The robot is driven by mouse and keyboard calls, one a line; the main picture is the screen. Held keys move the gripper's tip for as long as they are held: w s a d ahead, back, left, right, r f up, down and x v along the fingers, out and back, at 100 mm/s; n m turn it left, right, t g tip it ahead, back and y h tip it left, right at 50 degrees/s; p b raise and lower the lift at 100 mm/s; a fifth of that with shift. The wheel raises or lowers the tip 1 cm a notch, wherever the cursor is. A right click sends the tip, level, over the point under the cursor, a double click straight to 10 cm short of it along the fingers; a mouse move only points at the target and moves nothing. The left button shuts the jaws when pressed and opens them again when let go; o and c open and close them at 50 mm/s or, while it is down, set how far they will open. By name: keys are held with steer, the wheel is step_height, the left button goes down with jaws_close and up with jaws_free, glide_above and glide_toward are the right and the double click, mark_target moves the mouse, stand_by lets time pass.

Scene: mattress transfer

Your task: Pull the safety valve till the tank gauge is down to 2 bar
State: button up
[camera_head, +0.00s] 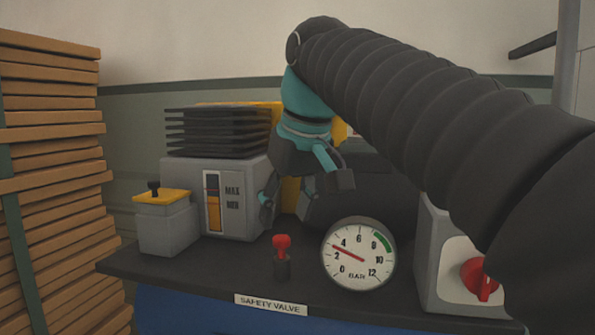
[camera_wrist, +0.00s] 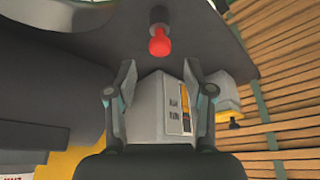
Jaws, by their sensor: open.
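The safety valve's red knob (camera_head: 282,242) stands upright on a short dark stem on the dark bench top, behind the label "SAFETY VALVE" (camera_head: 270,304). The round tank gauge (camera_head: 372,268) is to its right. Its red needle points between 2 and 4, at about 3 bar. My gripper (camera_head: 303,196) is open and empty, above and behind the valve. In the wrist view, the red knob (camera_wrist: 159,44) lies beyond the gap between the two spread fingertips (camera_wrist: 158,75), apart from both.
A grey compressor block (camera_head: 237,222) with a MAX/MIN level window and a yellow-topped grey box (camera_head: 165,228) stand left. A grey box with a red rotary switch (camera_head: 480,280) stands right. Stacked wooden slats (camera_head: 50,150) rise at far left. Bench top around the valve is clear.

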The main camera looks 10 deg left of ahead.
steer(key=v, duration=0.9)
steer(key=shift+s+r, duration=0.1)
